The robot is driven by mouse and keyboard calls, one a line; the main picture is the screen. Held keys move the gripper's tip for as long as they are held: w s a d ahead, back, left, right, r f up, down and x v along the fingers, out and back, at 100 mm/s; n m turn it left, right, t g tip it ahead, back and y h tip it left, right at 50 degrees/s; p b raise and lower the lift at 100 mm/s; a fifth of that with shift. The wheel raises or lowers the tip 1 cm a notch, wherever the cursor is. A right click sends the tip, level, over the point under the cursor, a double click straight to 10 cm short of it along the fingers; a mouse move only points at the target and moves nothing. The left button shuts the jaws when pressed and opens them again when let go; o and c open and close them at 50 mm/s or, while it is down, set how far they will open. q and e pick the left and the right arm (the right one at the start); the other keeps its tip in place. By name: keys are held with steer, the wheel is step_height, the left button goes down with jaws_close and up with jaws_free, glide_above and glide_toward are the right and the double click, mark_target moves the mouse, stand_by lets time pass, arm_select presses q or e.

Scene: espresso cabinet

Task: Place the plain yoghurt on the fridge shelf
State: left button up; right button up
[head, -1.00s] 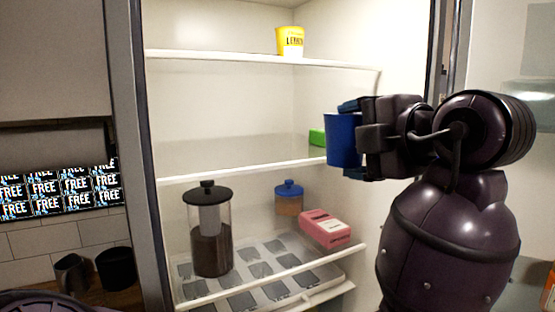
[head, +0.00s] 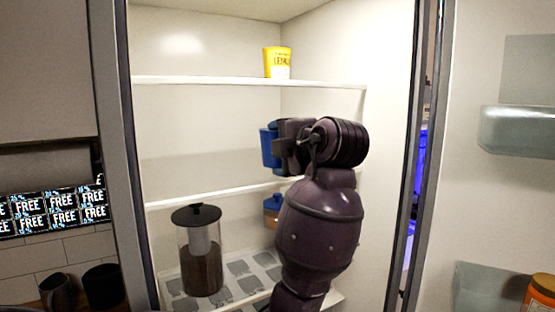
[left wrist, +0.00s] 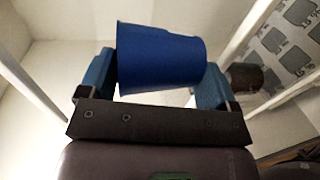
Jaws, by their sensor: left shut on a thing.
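The plain yoghurt, a blue pot (head: 267,149) with no label showing, is in my left gripper (head: 278,143) inside the open fridge. It looks about upright, in the space above the middle fridge shelf (head: 190,198) and below the upper one. I cannot tell whether its base touches the shelf. In the left wrist view the pot (left wrist: 160,58) sits between the two blue fingers of the left gripper (left wrist: 155,75), which are shut on it. My gripper and forearm hide the right part of the middle shelf. My right gripper is not in view.
A yellow lemon pot (head: 278,63) stands on the upper shelf (head: 200,79). Below are a dark-lidded coffee jug (head: 201,262) and a blue-lidded jar (head: 271,211), partly behind my arm. The middle shelf is clear on the left. The fridge door (head: 480,210) is at right.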

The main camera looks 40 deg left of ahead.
mark_target(278, 164)
arm_select(q)
steer(key=shift+w+a, duration=0.2)
steer(key=shift+a, duration=0.45)
steer(key=shift+f, duration=0.25)
step_height(278, 164, down, 2)
steer(key=shift+f+p, duration=0.25)
steer(key=shift+p, duration=0.2)
steer(key=shift+f, duration=0.2)
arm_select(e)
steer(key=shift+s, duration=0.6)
arm_select(q)
steer(key=shift+f, duration=0.15)
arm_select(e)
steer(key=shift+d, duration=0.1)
arm_select(q)
steer(key=o, duration=1.1)
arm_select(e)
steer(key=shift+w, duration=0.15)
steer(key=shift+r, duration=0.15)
